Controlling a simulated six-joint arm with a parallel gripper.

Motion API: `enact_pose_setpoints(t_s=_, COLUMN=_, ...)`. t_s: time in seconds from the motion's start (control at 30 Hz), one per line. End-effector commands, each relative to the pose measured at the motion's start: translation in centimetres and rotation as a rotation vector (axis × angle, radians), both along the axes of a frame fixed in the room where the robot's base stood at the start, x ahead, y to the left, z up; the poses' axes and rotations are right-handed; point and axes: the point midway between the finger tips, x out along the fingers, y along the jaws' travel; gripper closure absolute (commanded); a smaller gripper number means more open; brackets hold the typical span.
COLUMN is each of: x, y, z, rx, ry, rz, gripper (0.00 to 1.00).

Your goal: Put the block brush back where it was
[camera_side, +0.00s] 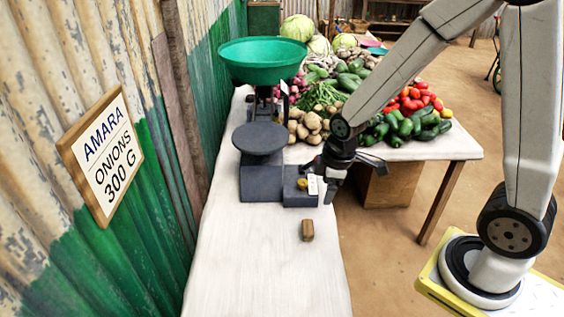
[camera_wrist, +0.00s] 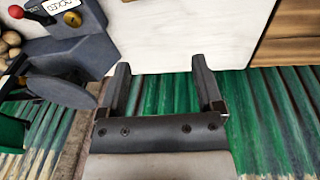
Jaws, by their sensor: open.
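The block brush (camera_side: 307,230), a small brown block, lies on the white table (camera_side: 250,265), nearer the camera than the scale in the side view. My gripper (camera_side: 323,184) is beside the right front of the scale, above the table and beyond the brush. In the wrist view my gripper (camera_wrist: 161,64) shows its two dark fingers spread apart with nothing between them.
The dark scale (camera_side: 260,181) carries a green bowl (camera_side: 262,66). Potatoes (camera_side: 307,125) and other vegetables crowd the table behind it. A sign (camera_side: 103,160) reading "AMARA ONIONS 300 G" hangs on the corrugated wall at left. The table's front part is clear around the brush.

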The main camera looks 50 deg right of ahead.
Motion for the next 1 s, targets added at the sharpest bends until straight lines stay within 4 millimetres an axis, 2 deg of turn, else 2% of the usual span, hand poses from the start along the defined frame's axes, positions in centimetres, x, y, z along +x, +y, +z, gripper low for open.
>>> enact_pose_setpoints(t_s=0.3, x=-3.4, y=1.1, z=2.1, rx=0.089, ry=-0.049, rz=-0.448, gripper=0.15)
enact_pose_setpoints(t_s=0.5, x=-4.8, y=1.5, z=2.7, rx=0.132, ry=-0.064, rz=-0.636, gripper=0.15)
enact_pose_setpoints(t_s=0.67, x=-5.2, y=1.6, z=2.8, rx=0.145, ry=-0.068, rz=-0.691, gripper=0.15)
enact_pose_setpoints(t_s=1.0, x=-5.2, y=1.6, z=2.8, rx=0.146, ry=-0.068, rz=-0.695, gripper=0.15)
